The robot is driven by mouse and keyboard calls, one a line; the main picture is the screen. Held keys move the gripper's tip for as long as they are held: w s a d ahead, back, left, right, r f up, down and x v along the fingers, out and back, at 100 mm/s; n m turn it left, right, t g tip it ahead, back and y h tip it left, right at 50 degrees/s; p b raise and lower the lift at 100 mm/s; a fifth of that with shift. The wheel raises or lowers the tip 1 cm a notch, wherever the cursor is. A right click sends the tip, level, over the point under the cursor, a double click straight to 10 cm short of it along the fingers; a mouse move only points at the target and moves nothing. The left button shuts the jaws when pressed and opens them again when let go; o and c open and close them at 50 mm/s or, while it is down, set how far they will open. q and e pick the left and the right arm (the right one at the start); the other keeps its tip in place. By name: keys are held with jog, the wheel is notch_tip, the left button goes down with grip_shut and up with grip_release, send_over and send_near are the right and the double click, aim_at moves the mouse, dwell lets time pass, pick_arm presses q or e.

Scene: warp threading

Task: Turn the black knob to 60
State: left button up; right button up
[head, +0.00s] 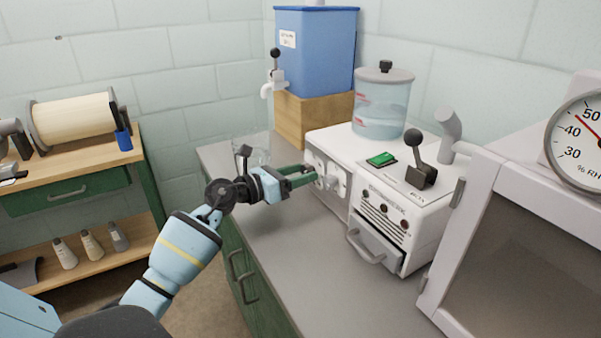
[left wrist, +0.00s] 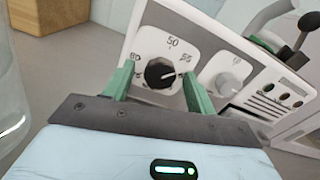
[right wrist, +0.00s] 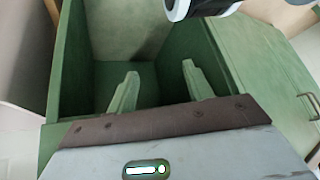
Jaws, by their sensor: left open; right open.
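The black knob (left wrist: 160,73) sits on a white dial plate (left wrist: 150,45) on the side of a white machine (left wrist: 200,40). In the left wrist view the plate shows 50 at the top and 55 at the right; the left label is hard to read. The knob's white mark points right, a little below the 55. My left gripper (left wrist: 156,81) is open, with one green finger on each side of the knob; I cannot tell whether they touch it. In the head view the gripper (head: 303,176) hides the knob. My right gripper (right wrist: 160,72) is open and empty.
A second, pale knob (left wrist: 228,84) is beside the dial. The machine (head: 425,215) stands on a grey counter (head: 290,255), with a cabinet-like white unit (head: 465,215) at right. A glass beaker (head: 254,148) is near my left wrist. My right gripper is over a green open box (right wrist: 110,75).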

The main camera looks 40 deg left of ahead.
pick_arm(q)
jog(key=shift+w+d, duration=0.1)
jog(key=shift+w, duration=0.15)
jog(key=c, duration=1)
jog(key=shift+f+m+b, duration=0.15)
jog(key=shift+m+b, duration=0.85)
jog(key=shift+m, duration=0.1)
jog(key=m+b, duration=0.3)
jog(key=m, duration=0.1)
jog(key=shift+m+b, duration=1.15)
jog(key=shift+m, duration=0.15)
jog(key=o, duration=1)
